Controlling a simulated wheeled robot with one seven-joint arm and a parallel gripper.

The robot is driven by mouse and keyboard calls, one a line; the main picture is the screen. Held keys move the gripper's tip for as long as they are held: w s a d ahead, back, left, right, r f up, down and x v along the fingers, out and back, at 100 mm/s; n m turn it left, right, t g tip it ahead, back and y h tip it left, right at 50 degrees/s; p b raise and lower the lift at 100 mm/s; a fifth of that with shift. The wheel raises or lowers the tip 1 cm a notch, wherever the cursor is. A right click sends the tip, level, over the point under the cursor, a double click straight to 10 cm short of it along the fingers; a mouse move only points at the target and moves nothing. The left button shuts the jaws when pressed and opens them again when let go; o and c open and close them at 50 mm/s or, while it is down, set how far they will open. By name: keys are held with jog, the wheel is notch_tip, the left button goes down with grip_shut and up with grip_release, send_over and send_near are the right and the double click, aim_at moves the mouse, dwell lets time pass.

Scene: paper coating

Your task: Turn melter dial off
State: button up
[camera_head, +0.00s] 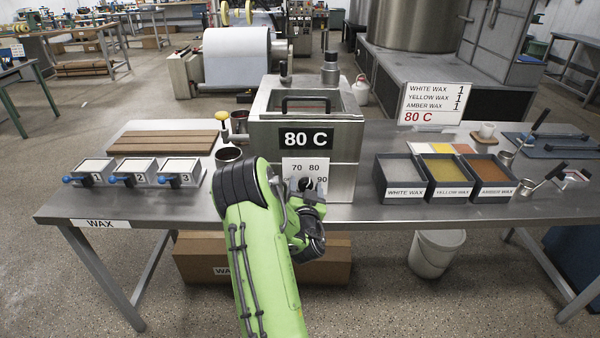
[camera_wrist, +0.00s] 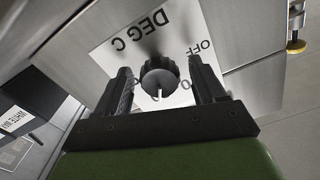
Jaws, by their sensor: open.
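The melter (camera_head: 305,128) is a steel box marked 80 C, standing mid-table. Its white dial plate (camera_head: 306,167) shows 70, 80 and 90; my arm partly covers it. In the wrist view the plate (camera_wrist: 113,47) appears turned over, with DEG C and OFF readable. My gripper (camera_wrist: 161,68) is open around the dial. In the head view my gripper (camera_head: 309,205) is at the melter's front.
Three numbered moulds (camera_head: 131,173) with blue handles stand left of the melter, beside a dark cup (camera_head: 229,156). Wax trays (camera_head: 404,191) stand at the right. A sign (camera_head: 432,103) behind them reads 80 C. A white bucket (camera_head: 436,253) is under the table.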

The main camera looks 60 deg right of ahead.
jog(key=shift+d, duration=0.15)
jog(key=shift+r, duration=0.1)
jog(key=shift+c, duration=0.3)
jog(key=c, duration=1)
